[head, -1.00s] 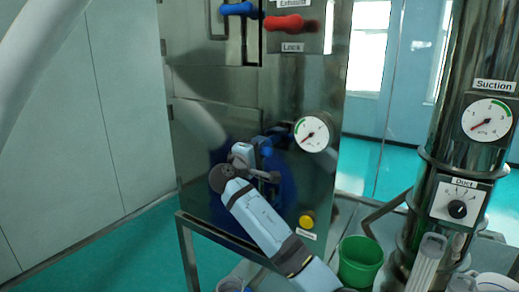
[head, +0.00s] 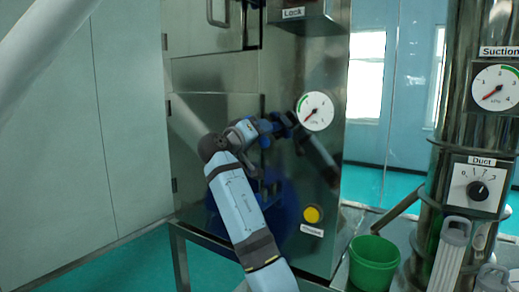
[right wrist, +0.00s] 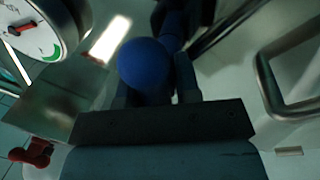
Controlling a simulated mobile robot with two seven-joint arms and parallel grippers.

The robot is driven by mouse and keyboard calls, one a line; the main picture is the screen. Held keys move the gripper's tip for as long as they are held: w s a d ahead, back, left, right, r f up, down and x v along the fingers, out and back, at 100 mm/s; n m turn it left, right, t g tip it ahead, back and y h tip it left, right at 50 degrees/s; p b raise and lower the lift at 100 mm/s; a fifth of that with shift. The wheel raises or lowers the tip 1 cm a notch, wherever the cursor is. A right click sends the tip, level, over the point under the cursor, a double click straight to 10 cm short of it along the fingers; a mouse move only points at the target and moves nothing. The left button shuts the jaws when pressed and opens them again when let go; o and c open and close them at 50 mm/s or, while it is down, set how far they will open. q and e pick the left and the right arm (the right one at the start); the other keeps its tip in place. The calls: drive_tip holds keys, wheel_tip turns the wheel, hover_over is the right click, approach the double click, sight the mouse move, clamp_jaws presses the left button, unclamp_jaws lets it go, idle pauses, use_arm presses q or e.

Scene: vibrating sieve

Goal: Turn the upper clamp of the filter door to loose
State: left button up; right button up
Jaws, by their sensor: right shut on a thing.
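The clamp's blue handle (head: 265,127) is on the front of the steel cabinet, just left of the round pressure gauge (head: 316,110). My right gripper (head: 272,128) reaches it from the lower left and is shut on it. In the right wrist view, the handle's round blue knob (right wrist: 146,65) sits between the fingers of my right gripper (right wrist: 150,88), with a dark blue shaft running up from it. The clamp's base is mostly hidden behind the gripper in the head view. My left gripper is not in view.
A yellow button (head: 311,214) is below the gauge. A steel bar handle (head: 218,10) is at the cabinet's upper left. A green bucket (head: 374,264) and the steel suction column (head: 440,150) stand to the right. The right wrist view shows a red handle (right wrist: 38,153) at lower left.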

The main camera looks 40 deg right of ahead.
use_arm(q)
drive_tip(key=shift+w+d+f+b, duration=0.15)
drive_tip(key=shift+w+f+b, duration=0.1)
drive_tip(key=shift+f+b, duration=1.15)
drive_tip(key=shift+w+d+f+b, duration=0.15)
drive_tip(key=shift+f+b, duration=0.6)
drive_tip(key=shift+b, duration=1.1)
use_arm(e)
drive_tip(key=shift+f+m+g+y, duration=0.1)
drive_tip(key=shift+m+g+y, duration=0.25)
drive_tip(key=shift+m, duration=1.95)
drive_tip(key=shift+f+m+g+y, duration=0.1)
drive_tip(key=shift+m+g+y, duration=0.25)
drive_tip(key=shift+m, duration=1.95)
